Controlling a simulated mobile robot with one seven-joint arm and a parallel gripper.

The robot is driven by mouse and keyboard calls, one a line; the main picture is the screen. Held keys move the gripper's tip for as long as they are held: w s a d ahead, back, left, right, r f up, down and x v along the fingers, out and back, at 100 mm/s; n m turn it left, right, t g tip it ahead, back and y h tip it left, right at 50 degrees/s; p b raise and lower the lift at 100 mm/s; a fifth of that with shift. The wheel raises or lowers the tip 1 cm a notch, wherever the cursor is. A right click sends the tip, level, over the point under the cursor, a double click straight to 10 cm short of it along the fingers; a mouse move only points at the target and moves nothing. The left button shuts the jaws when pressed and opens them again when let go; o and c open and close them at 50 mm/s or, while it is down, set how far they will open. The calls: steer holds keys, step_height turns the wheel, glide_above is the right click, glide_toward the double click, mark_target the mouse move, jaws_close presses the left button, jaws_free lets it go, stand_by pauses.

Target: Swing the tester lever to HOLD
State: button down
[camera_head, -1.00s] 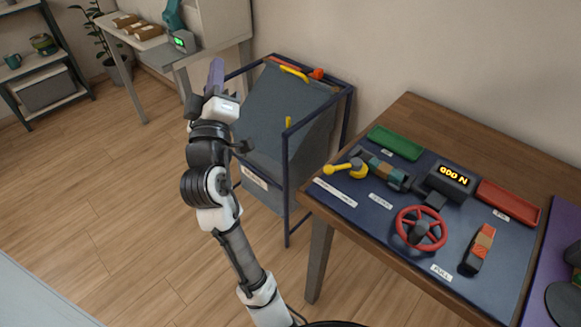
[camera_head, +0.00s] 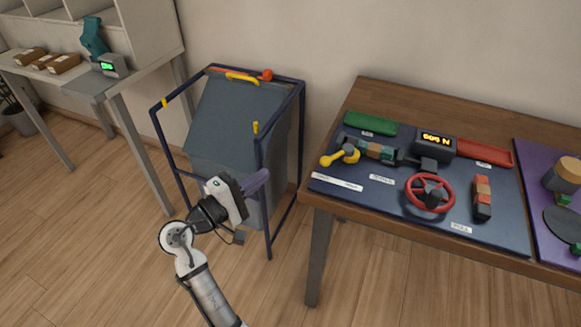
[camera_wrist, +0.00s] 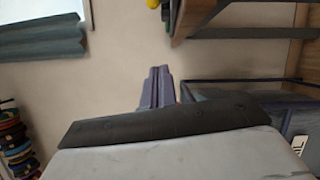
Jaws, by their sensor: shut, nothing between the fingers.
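The tester sits on a dark blue mat (camera_head: 320,205) on the wooden table at right. Its yellow lever (camera_head: 333,158) points left from its pivot at the tester's left end. A banded cord piece (camera_head: 376,152) is in the tester, beside a dark display box (camera_head: 434,147) with lit yellow digits. A red handwheel (camera_head: 430,193) is at the front. White labels lie near the lever; I cannot read HOLD on them. My gripper (camera_head: 258,180) is shut and empty, in front of the blue-framed bin, left of the table and apart from the lever. Its purple fingers show in the wrist view (camera_wrist: 158,85).
A blue-framed bin (camera_head: 235,115) stands between my arm and the wall, close to the table's left side. A green tray (camera_head: 370,124), a red tray (camera_head: 485,152) and another banded piece (camera_head: 482,198) lie around the tester. A purple mat (camera_head: 535,165) is at far right.

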steer(key=w+d+p, duration=0.1)
steer(key=d, duration=0.2)
steer(key=w+d+p, duration=0.1)
steer(key=w+d, duration=0.1)
steer(key=d, duration=0.2)
steer(key=w+d+p, duration=0.1)
steer(key=w+d, duration=0.1)
steer(key=d, duration=0.1)
steer(key=shift+d+r, duration=0.3)
steer(key=shift+r, duration=0.1)
